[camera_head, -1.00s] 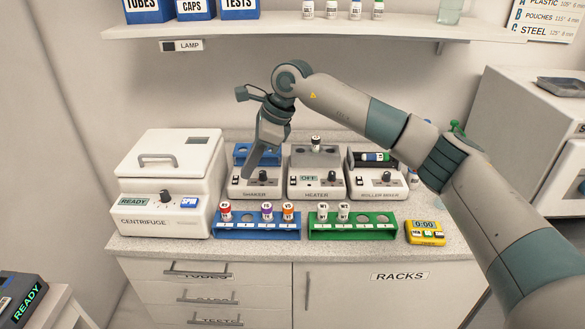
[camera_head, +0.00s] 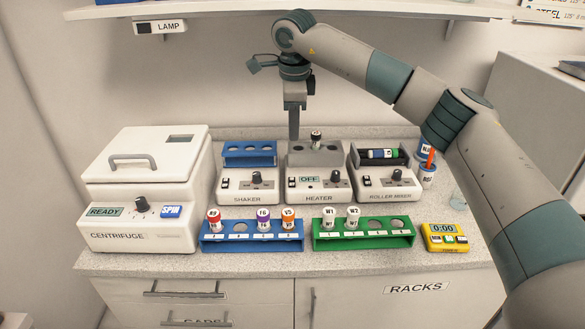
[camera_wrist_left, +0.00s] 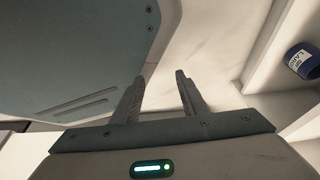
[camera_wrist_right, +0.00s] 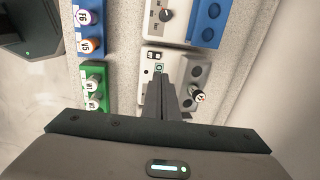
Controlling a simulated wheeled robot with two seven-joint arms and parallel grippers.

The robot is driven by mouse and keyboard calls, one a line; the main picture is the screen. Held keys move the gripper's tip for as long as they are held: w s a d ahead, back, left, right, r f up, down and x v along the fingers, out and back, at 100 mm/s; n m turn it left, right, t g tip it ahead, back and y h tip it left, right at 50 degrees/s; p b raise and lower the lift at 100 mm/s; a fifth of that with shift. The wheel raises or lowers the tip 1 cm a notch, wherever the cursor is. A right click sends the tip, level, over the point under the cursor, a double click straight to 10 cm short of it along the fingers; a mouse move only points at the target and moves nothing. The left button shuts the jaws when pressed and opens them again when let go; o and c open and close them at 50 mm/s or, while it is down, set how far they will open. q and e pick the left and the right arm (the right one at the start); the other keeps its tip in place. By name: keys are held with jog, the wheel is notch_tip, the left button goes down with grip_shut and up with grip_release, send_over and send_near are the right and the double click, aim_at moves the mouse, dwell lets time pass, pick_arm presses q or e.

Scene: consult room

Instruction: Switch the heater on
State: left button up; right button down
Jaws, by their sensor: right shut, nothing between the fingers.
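The heater (camera_head: 319,186) is a white unit in the middle of the counter, with a grey block on top, a display reading OFF, a dark knob and small switches at its front left. A vial (camera_head: 316,138) stands in its block. My right gripper (camera_head: 294,137) is shut and empty, pointing down above the heater's back left part. In the right wrist view its fingertips (camera_wrist_right: 165,76) lie over the heater's front panel (camera_wrist_right: 151,98), partly hiding it. My left gripper (camera_wrist_left: 160,83) shows only in the left wrist view, open and empty, away from the counter.
The shaker (camera_head: 247,187) and roller mixer (camera_head: 384,187) flank the heater closely. A blue rack (camera_head: 251,245) and a green rack (camera_head: 364,242) with vials stand in front. The centrifuge (camera_head: 145,190) is left, a yellow timer (camera_head: 444,237) right. A shelf (camera_head: 400,8) hangs above.

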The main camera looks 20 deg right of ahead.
jog(key=p, duration=0.3)
send_near(293, 177)
jog(key=shift+w+f+p, duration=0.15)
jog(key=shift+f+p, duration=0.1)
jog(key=shift+f, duration=0.35)
jog(key=shift+w+f+p, duration=0.15)
jog(key=shift+f+p, duration=0.05)
jog(key=shift+f, duration=0.35)
jog(key=f, duration=0.1)
jog(key=f+p, duration=0.1)
jog(key=f, duration=0.1)
jog(key=shift+w+d, duration=0.15)
jog(key=shift+w, duration=0.2)
jog(key=shift+f+p, duration=0.3)
jog(key=shift+f, duration=0.2)
pick_arm(q)
jog(key=s+a+r+g, duration=0.2)
jog(key=s+a, duration=0.2)
jog(key=s, duration=0.6)
jog(key=shift+s+g+y, duration=0.15)
jog(key=shift+g+y, duration=0.25)
pick_arm(e)
jog(key=shift+f, duration=0.1)
